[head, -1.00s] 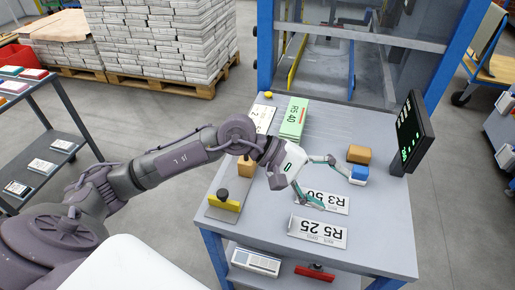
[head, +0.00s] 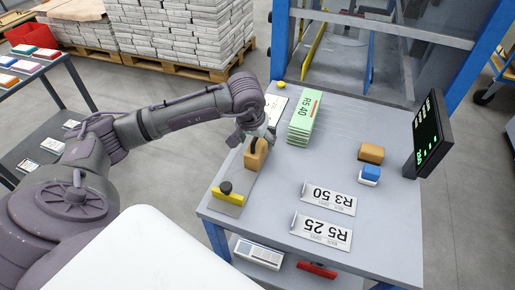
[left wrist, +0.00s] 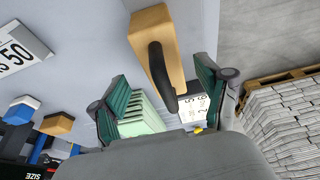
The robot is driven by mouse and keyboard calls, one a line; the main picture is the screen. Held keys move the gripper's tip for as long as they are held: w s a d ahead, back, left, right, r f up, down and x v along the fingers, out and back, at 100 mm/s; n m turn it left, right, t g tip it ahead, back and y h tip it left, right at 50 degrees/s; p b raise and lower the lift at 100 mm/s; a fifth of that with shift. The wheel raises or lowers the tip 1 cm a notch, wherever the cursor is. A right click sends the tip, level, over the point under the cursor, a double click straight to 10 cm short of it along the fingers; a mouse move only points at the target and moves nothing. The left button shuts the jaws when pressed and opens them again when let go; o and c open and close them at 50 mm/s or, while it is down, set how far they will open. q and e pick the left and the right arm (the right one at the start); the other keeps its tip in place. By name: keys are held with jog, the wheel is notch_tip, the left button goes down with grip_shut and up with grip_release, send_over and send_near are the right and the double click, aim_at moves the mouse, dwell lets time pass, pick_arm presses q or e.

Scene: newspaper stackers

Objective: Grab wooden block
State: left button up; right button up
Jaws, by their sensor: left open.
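A wooden block with a curved black handle (head: 256,160) stands on the left edge of the grey table. It also shows large in the left wrist view (left wrist: 173,35). My left gripper (head: 262,138) is over this block. In the left wrist view, its green-padded fingers (left wrist: 162,72) are spread, with the black handle between them and not clamped. The head view does not show clearly whether anything touches. My right gripper is not in view.
A yellow holder with a black knob (head: 228,195) stands near the block. Green bundles (head: 304,118), price plates (head: 329,198), a blue-and-white piece (head: 370,174) and a monitor (head: 428,133) are also on the table (head: 335,160). The table's middle is clear.

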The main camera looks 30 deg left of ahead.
aim_at(257, 145)
pick_arm(q)
jog(key=shift+p+x, duration=0.4)
jog(key=shift+x, duration=2.35)
jog(key=shift+w+a+r, duration=0.1)
jog(key=shift+a+r, duration=0.05)
jog(key=c, duration=1.4)
